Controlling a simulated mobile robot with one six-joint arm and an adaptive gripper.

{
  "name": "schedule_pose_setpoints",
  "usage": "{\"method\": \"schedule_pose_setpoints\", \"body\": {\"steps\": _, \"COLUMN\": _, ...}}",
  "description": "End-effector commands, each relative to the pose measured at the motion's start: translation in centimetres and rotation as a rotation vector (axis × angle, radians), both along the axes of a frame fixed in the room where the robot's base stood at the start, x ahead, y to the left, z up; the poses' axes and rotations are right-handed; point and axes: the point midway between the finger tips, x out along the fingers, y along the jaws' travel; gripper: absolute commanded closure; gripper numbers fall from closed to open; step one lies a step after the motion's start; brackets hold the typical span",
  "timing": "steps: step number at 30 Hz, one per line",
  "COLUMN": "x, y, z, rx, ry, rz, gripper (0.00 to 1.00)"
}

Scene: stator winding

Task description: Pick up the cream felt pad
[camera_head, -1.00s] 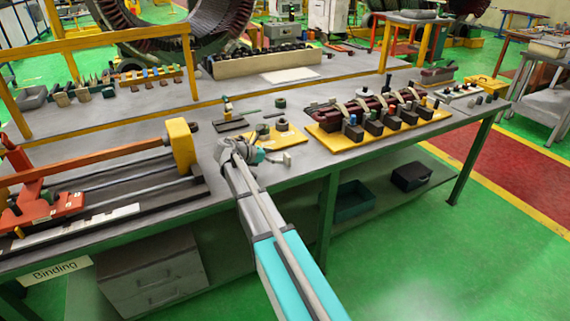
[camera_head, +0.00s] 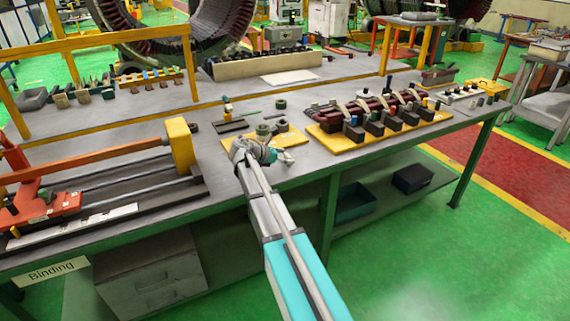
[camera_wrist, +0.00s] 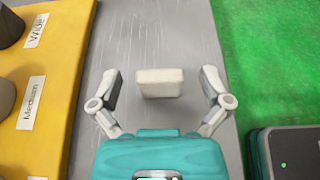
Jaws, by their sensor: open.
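The cream felt pad (camera_wrist: 160,80) is a small pale block lying on the grey bench top (camera_wrist: 125,30) in the wrist view. My gripper (camera_wrist: 162,88) is open, with one finger to the left and one to the right of the pad. Gaps show on both sides, so neither finger appears to touch it. I cannot tell the height of the fingers above the bench. In the head view my gripper (camera_head: 272,157) is at the bench's front part, by a yellow board. I cannot make out the pad there.
A yellow board (camera_wrist: 62,70) with labels "Wide" and "Medium" and dark round pieces lies left of the pad. The bench edge and green floor (camera_wrist: 265,60) are to the right. A winding fixture (camera_head: 180,145) stands left; a coil on a yellow board (camera_head: 325,147) lies right.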

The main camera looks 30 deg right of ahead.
Motion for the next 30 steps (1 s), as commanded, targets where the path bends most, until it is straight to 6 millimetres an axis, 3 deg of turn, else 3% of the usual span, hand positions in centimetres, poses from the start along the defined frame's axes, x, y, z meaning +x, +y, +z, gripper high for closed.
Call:
{"method": "schedule_pose_setpoints", "body": {"steps": 18, "x": -0.02, "y": -0.34, "z": -0.09, "rx": 0.0, "ry": 0.0, "rz": -0.001, "gripper": 0.03}}
{"method": "schedule_pose_setpoints", "body": {"steps": 27, "x": -0.02, "y": -0.35, "z": -0.09, "rx": 0.0, "ry": 0.0, "rz": -0.001, "gripper": 0.59}}
{"method": "schedule_pose_setpoints", "body": {"steps": 30, "x": -0.02, "y": -0.35, "z": -0.09, "rx": 0.0, "ry": 0.0, "rz": -0.001, "gripper": 0.64}}
